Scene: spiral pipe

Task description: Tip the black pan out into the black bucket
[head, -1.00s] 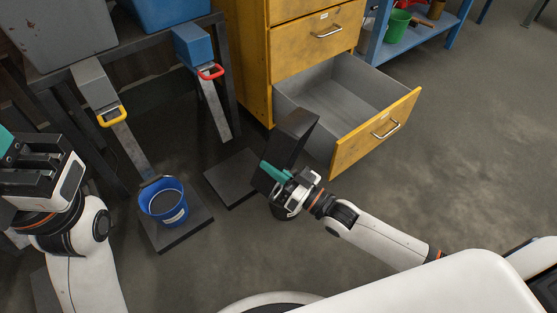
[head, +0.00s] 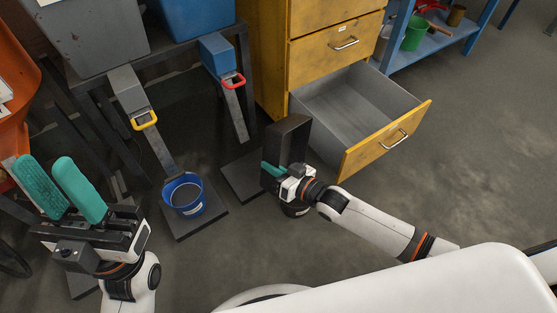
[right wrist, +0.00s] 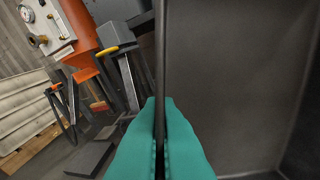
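The black pan (head: 290,138) stands steeply on edge in the head view, in front of the open drawer. My right gripper (head: 272,170) is shut on its rim. In the right wrist view the teal fingers (right wrist: 160,135) pinch the thin rim, and the pan's dark inside (right wrist: 235,80) fills the right side. The black bucket (head: 295,210) is on the floor below the right gripper, mostly hidden by gripper and pan; its contents cannot be seen. My left gripper (head: 46,162) is open and empty at the far left, fingers pointing up.
A blue bucket (head: 184,196) stands on a dark floor plate, below a chute with a yellow handle (head: 144,120). A second chute has a red handle (head: 234,80). The yellow cabinet's open drawer (head: 385,140) is close behind the pan. Floor at right is clear.

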